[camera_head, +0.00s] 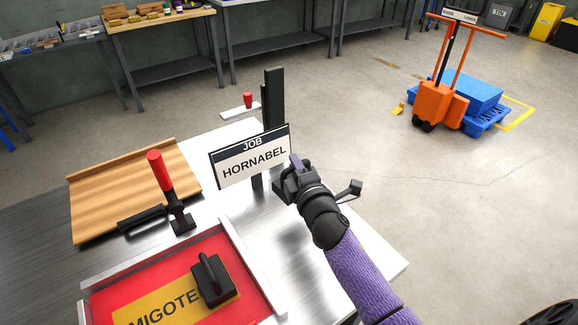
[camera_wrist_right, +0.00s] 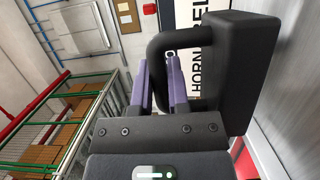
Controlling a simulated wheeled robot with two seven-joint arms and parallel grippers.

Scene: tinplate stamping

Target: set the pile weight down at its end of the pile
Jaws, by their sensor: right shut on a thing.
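My right gripper (camera_head: 292,172) is beside the right edge of the JOB HORNABEL sign (camera_head: 252,160) above the bright metal table. In the right wrist view its purple fingers (camera_wrist_right: 166,82) are shut on the handle of a black block-shaped weight (camera_wrist_right: 238,70). Another black weight (camera_head: 214,281) with a handle sits on the yellow MIGOTE sheet (camera_head: 150,308) in the red-floored tray (camera_head: 256,296). My left gripper is not in view.
A toggle clamp with a red handle (camera_head: 160,172) stands between the wooden board (camera_head: 125,190) and the tray. A black post (camera_head: 274,98) rises behind the sign. The metal table (camera_head: 370,262) is bare at its right. A pallet truck (camera_head: 440,100) stands far off.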

